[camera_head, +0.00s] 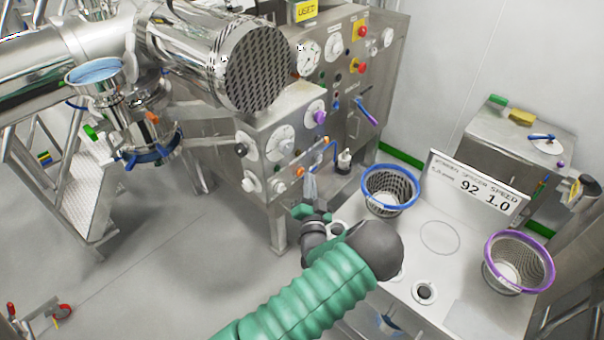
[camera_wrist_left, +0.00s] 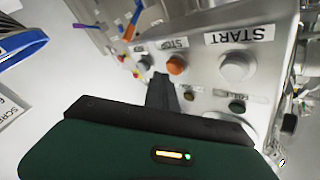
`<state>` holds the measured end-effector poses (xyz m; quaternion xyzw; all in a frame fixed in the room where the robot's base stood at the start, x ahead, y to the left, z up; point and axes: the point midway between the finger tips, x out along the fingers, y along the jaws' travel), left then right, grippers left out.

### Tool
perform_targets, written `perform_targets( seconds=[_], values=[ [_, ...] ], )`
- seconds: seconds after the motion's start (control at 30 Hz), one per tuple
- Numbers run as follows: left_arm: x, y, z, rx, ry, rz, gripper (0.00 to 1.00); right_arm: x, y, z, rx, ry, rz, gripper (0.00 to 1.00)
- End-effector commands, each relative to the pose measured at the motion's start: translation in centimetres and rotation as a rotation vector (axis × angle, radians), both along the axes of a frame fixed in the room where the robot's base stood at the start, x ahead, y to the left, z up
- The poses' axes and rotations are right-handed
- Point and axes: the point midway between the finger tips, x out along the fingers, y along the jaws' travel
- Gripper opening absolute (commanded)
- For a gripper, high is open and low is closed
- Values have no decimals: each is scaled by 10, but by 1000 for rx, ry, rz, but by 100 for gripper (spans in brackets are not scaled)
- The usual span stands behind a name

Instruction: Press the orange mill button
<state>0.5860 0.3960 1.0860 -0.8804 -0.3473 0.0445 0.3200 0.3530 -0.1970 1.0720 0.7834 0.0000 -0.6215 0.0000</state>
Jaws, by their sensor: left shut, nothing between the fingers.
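The orange button (camera_wrist_left: 176,64) sits on the steel control panel in the left wrist view, below a small label that appears upside down. In the head view it is a small orange spot (camera_head: 300,171) on the front of the steel box, just above my gripper. My left gripper (camera_head: 310,184) is shut and empty in front of that panel. In the left wrist view its dark fingers (camera_wrist_left: 163,88) point toward the panel, just below and left of the orange button, and look apart from it. My right gripper is not in view.
A pale button (camera_wrist_left: 236,67) with a START label (camera_wrist_left: 240,34) and a dark green button (camera_wrist_left: 237,105) are close by on the panel. A blue-rimmed basket (camera_head: 390,188) and a purple-rimmed basket (camera_head: 519,262) stand on the bench to the right.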

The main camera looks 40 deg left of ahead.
Motion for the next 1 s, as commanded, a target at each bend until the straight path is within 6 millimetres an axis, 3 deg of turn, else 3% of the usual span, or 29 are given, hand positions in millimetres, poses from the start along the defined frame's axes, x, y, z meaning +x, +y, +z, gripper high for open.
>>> perform_targets(
  seconds=[0.33,0.8,1.0],
  values=[
    [0,-4,0,-1,0,-1,0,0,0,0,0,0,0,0],
    [-3,-48,0,-2,-1,-2,0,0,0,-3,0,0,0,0],
    [-4,-52,0,0,0,0,0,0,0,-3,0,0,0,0]
  ],
)
